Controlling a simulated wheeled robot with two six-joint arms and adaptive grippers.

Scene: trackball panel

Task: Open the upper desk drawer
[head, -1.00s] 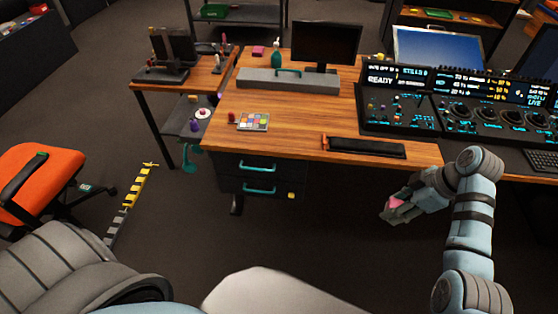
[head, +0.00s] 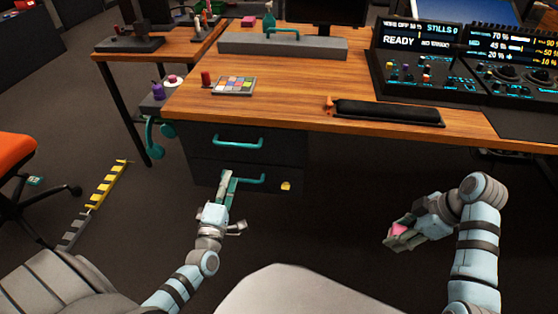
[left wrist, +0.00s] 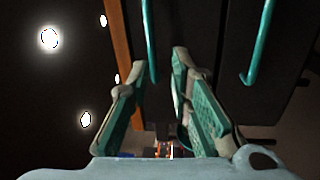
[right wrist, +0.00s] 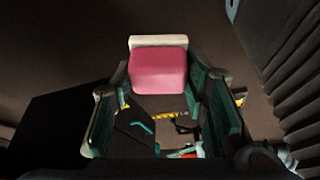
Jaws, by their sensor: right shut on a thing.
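The upper desk drawer (head: 205,142) is shut, a dark front with a teal bar handle (head: 238,144). In the left wrist view that handle (left wrist: 151,45) lies ahead, lined up with the gap between the fingers; I see no contact. My left gripper (head: 228,177) is open and empty, in front of the drawers and covering part of the lower drawer's handle (head: 252,181) in the head view. My right gripper (head: 397,236) is shut on a pink block (right wrist: 158,72), away from the drawers, in front of the desk.
The lower drawer (head: 205,176) is shut and has a yellow tag (head: 286,186). The wooden desk top (head: 290,85) overhangs the drawers. Teal headphones (head: 158,136) hang at the left side. The floor in front is clear between my arms.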

